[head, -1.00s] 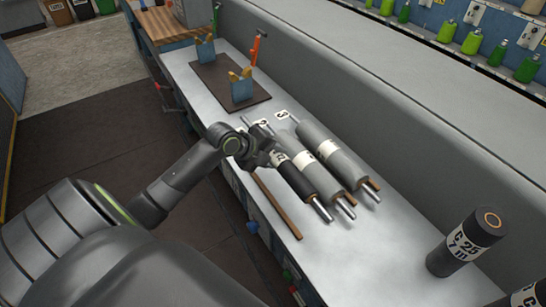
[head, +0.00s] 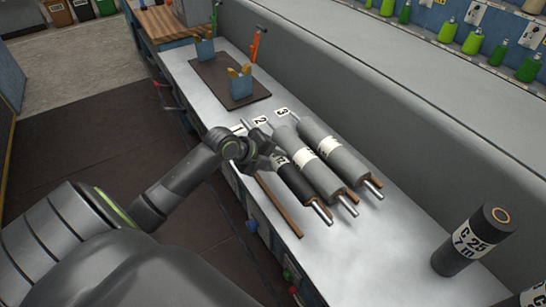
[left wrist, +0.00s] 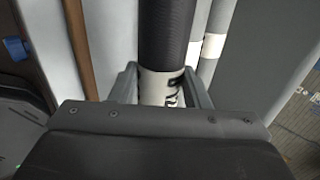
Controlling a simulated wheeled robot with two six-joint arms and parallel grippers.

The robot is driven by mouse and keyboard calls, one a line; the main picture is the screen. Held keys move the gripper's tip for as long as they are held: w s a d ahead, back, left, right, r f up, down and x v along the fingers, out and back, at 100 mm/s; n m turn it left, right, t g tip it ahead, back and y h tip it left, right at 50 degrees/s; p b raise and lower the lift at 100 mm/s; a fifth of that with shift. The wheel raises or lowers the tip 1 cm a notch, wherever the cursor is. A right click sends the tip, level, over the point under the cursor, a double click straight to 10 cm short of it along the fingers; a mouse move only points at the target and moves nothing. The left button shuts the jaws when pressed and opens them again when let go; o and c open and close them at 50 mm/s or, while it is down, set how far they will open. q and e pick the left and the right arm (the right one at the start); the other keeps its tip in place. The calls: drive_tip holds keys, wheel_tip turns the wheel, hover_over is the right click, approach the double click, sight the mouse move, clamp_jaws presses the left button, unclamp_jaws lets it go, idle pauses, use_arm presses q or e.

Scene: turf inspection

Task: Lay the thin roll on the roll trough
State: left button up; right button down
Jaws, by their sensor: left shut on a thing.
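The thin roll (head: 297,185) is dark with a white printed label and a metal shaft end. It lies lengthwise at the left of a row of three rolls on the bench; I cannot tell whether it touches the surface. My left gripper (head: 272,160) is shut around it at the white label near its far end. The left wrist view shows the roll (left wrist: 166,35) between the fingers (left wrist: 160,88). What looks like the roll trough, a pair of blue supports with yellow tops (head: 241,84), stands on a dark plate (head: 222,79) farther back, empty. My right gripper is out of view.
Two thicker grey rolls (head: 318,160) (head: 335,148) lie close on the right. A wooden strip (head: 278,205) runs along the bench's front edge. A dark upright cylinder (head: 475,240) stands at the right. A long grey wall (head: 370,100) bounds the bench's back.

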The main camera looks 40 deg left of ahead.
use_arm(q)
drive_tip(key=shift+f+b, duration=2.25)
drive_tip(key=shift+f, duration=0.6)
